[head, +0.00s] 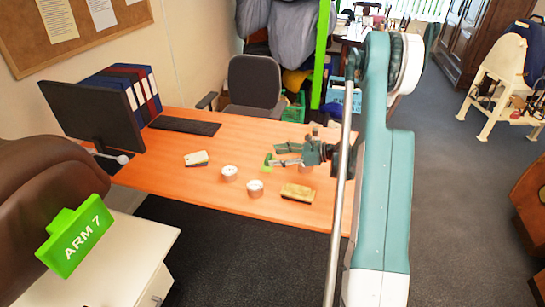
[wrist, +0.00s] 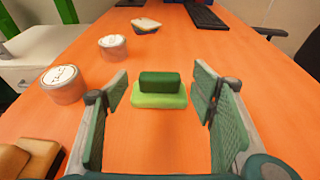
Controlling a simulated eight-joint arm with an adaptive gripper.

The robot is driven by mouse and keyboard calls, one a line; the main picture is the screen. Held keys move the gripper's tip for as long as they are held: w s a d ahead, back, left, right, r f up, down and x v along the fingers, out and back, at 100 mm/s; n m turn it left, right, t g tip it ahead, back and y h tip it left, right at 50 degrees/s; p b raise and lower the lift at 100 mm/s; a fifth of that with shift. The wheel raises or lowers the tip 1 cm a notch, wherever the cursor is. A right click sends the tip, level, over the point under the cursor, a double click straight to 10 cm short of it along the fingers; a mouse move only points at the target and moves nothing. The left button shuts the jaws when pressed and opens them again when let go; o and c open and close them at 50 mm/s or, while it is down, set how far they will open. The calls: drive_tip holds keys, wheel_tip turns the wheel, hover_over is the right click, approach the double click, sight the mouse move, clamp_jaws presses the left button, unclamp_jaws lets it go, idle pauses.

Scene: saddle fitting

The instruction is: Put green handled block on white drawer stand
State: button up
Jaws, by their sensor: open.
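The green handled block (wrist: 160,98) sits on the orange table (wrist: 150,150). It has a light green base and a dark green bar on top. In the wrist view it is between and slightly beyond the fingers of my gripper (wrist: 162,84), which is open and appears not to touch it. In the head view, my gripper (head: 279,156) is low over the table, with the light green block (head: 267,166) at its fingertips, partly hidden. The white drawer stand (head: 125,255) is at the lower left. Its top also shows at upper left in the wrist view (wrist: 40,45).
Two round tins (head: 229,173) (head: 255,188), a yellowish-brown block (head: 297,193) and a small stack (head: 196,158) lie near the block. A monitor (head: 95,110), keyboard (head: 184,126) and binders (head: 128,88) are at the back. A brown seat with a green ARM 7 sign (head: 75,235) borders the stand.

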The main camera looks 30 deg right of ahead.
drive_tip(key=p+v, duration=0.1)
drive_tip(key=v, duration=0.8)
drive_tip(key=shift+s+d, duration=0.1)
drive_tip(key=shift+r, duration=0.15)
